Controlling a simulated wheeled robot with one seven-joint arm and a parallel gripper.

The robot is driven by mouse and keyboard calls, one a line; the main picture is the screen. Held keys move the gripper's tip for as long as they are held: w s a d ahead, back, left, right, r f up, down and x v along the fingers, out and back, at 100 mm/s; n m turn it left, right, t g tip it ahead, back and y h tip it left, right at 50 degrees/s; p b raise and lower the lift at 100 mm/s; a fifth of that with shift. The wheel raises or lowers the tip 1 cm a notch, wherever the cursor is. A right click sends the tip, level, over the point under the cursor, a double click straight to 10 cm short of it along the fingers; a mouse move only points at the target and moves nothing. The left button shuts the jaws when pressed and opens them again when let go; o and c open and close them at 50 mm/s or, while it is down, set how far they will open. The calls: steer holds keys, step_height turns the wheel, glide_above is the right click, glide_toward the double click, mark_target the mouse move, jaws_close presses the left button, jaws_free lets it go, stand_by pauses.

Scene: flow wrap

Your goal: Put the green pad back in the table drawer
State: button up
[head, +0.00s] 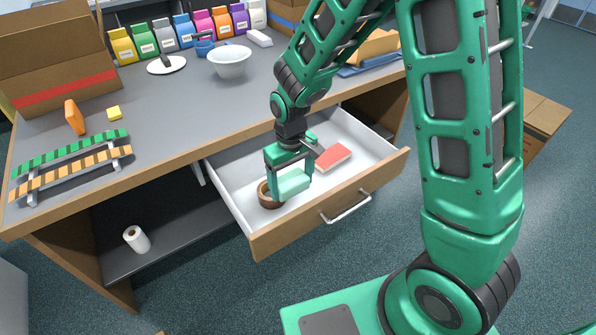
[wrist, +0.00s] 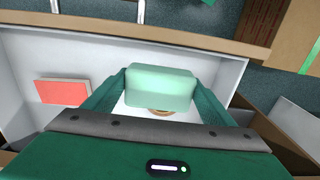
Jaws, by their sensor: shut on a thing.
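My gripper (head: 289,181) is shut on the light green pad (head: 292,184), holding it over the open table drawer (head: 237,207). In the wrist view the pad (wrist: 160,87) sits between the two fingers, and the drawer (wrist: 62,57) lies below it. A brown roll (head: 265,196) is on the drawer floor just left of the pad and partly hidden by it. I cannot tell how far the pad is above the drawer floor. A red pad (head: 332,157) lies in the drawer to the right, apart from the gripper.
The drawer front (head: 290,222) with its handle (head: 346,207) is pulled out from the table (head: 150,105). A white bowl (head: 229,62), several coloured pouches and a cardboard box stand on the table. A white roll (head: 137,239) is on the shelf below.

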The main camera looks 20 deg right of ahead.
glide_above(315, 192)
step_height(315, 192, down, 7)
steer(key=shift+r, duration=0.1)
steer(key=shift+f, duration=1.95)
steer(key=o, duration=1.1)
